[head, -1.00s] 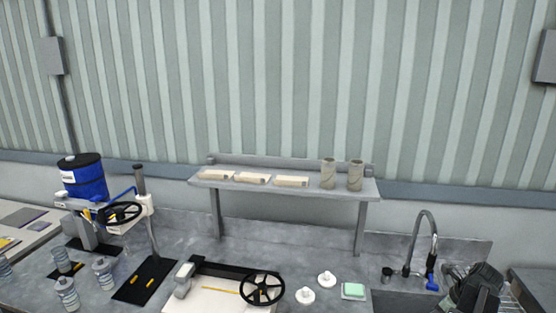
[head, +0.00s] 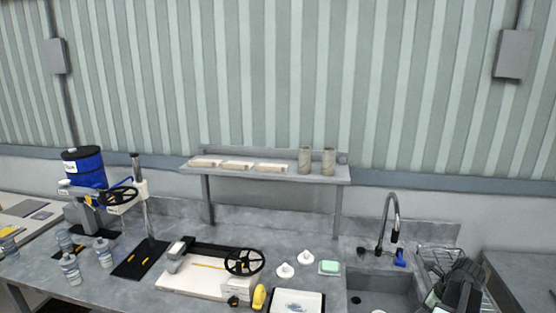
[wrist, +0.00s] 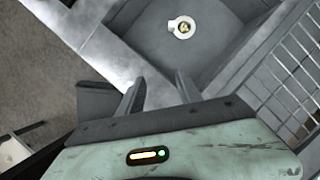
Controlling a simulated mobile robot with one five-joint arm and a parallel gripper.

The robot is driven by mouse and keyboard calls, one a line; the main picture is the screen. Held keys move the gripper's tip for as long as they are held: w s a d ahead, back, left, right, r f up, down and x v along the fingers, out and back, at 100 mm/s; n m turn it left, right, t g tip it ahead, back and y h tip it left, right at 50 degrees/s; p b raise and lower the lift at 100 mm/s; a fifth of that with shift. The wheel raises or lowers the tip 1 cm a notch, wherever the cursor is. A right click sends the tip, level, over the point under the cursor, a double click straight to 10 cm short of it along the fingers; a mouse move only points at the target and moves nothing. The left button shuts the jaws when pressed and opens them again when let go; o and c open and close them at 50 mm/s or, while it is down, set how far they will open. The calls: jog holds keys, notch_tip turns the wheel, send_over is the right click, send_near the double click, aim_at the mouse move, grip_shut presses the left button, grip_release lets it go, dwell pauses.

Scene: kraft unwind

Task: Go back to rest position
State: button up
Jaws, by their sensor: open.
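My gripper (wrist: 157,80) shows in the wrist view with its two dark fingers apart and nothing between them. It is above the edge of the grey sink (wrist: 225,62). A small white round thing (wrist: 182,27) with a yellowish centre lies in the sink, apart from the fingers. In the head view the sink (head: 372,284) is at the lower right; I cannot make out my gripper there for certain.
A tap (head: 391,215) rises behind the sink. Bottles (head: 70,267) stand at the left.

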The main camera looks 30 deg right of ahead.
jog(key=w+a+n+g, duration=0.1)
jog(key=w+a+n, duration=0.6)
jog(key=a, duration=0.4)
jog(key=w+a+f+n+g, duration=0.1)
jog(key=w+a+n, duration=0.55)
jog(key=a, duration=0.35)
jog(key=w+a+n+g, duration=0.1)
jog(key=w+a+n, duration=0.55)
jog(key=a, duration=0.45)
jog(key=w+a+n, duration=0.3)
jog(key=a+n, duration=0.9)
jog(key=a, duration=0.9)
jog(key=s+f+g+b, duration=0.1)
jog(key=s+f+b, duration=0.2)
jog(key=f+b, duration=0.7)
jog(key=shift+a+f+n+h, duration=0.3)
jog(key=shift+h, duration=0.1)
jog(key=shift+s, duration=0.1)
